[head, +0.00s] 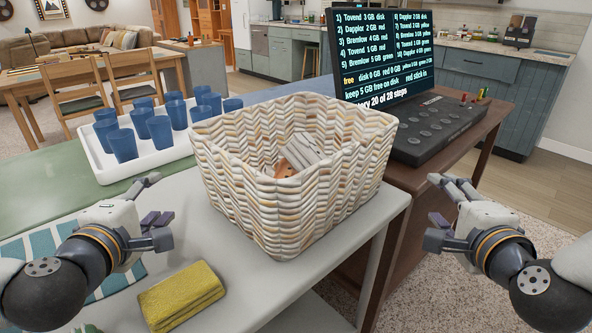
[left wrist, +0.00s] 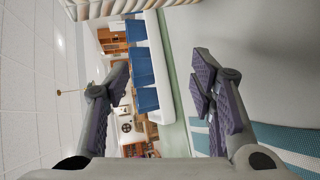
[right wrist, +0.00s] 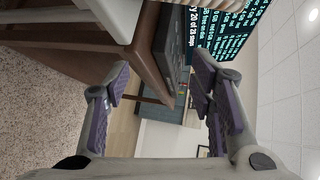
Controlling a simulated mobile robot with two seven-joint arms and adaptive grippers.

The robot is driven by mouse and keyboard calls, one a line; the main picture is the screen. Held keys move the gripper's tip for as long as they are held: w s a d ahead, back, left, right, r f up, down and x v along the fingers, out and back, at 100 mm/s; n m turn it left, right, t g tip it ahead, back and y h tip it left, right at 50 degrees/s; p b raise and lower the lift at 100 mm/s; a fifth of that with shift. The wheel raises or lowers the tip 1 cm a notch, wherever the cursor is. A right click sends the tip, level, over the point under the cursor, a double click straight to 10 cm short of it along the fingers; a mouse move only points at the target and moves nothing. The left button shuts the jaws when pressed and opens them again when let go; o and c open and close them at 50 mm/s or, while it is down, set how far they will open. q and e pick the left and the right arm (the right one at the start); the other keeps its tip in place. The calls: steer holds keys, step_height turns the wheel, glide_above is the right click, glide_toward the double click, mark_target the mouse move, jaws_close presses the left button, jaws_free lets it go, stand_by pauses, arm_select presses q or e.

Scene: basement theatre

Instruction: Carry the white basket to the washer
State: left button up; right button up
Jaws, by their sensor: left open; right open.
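The white woven basket (head: 285,190), with tan and grey tones, stands upright on the near end of a pale table. Something striped and brownish lies inside it, partly hidden by the walls. Its lower edge shows at the top of the left wrist view (left wrist: 110,9). My left gripper (head: 158,209) is open and empty, left of the basket and apart from it. My right gripper (head: 437,210) is open and empty, right of the basket and apart from it, beyond the table's edge. I cannot make out a washer in any view.
A white tray (head: 92,159) with several blue cups stands behind left. A yellow cloth (head: 181,296) and a striped cloth (head: 118,277) lie in front. A console with a screen (head: 383,59) stands on a brown table (head: 411,178) behind right. Open floor (head: 535,185) shows at right.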

arm_select(q)
steer(key=x, duration=1.4)
steer(key=shift+w+f, duration=0.1)
arm_select(e)
steer(key=x, duration=1.4)
steer(key=shift+w, duration=0.1)
arm_select(q)
steer(key=shift+d, duration=0.45)
arm_select(e)
steer(key=shift+a, duration=0.45)
arm_select(q)
steer(key=shift+d, duration=0.3)
arm_select(e)
steer(key=shift+a, duration=0.3)
